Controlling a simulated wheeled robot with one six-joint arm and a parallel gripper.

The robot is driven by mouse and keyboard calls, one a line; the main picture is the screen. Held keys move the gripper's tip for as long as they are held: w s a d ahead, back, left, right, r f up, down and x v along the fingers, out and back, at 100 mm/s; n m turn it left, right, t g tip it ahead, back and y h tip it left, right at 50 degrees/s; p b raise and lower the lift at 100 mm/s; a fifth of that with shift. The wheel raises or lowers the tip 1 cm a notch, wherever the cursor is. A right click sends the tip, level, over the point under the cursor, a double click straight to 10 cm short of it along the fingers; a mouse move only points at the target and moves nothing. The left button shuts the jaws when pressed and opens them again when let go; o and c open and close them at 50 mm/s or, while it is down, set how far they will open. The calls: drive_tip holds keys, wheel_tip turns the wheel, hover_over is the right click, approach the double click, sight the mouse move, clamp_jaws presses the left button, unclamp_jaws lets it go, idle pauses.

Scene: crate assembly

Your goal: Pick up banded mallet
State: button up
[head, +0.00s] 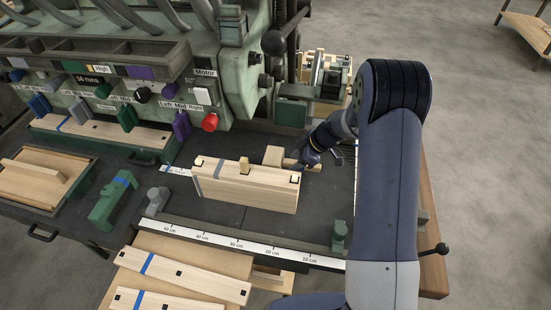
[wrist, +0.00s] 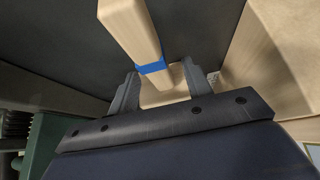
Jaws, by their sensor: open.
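The banded mallet is pale wood with a blue band (wrist: 152,67) around its handle (wrist: 133,25). In the head view the mallet (head: 273,155) lies on the dark bench top behind the wooden crate assembly, partly hidden by my gripper (head: 306,160). In the wrist view my gripper (wrist: 160,71) is open, with one finger on each side of the mallet's wood near the band. A pale block of wood also shows low between the fingers. I cannot tell whether the fingers touch the mallet.
The wooden crate assembly (head: 247,189) stands close in front of the mallet. A ruler fence (head: 236,244) runs along the bench front. The green machine (head: 240,75) rises behind. A green clamp-like block (head: 113,200) and a tray of wood (head: 40,178) lie left.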

drive_tip(key=shift+x, duration=0.85)
clamp_jaws()
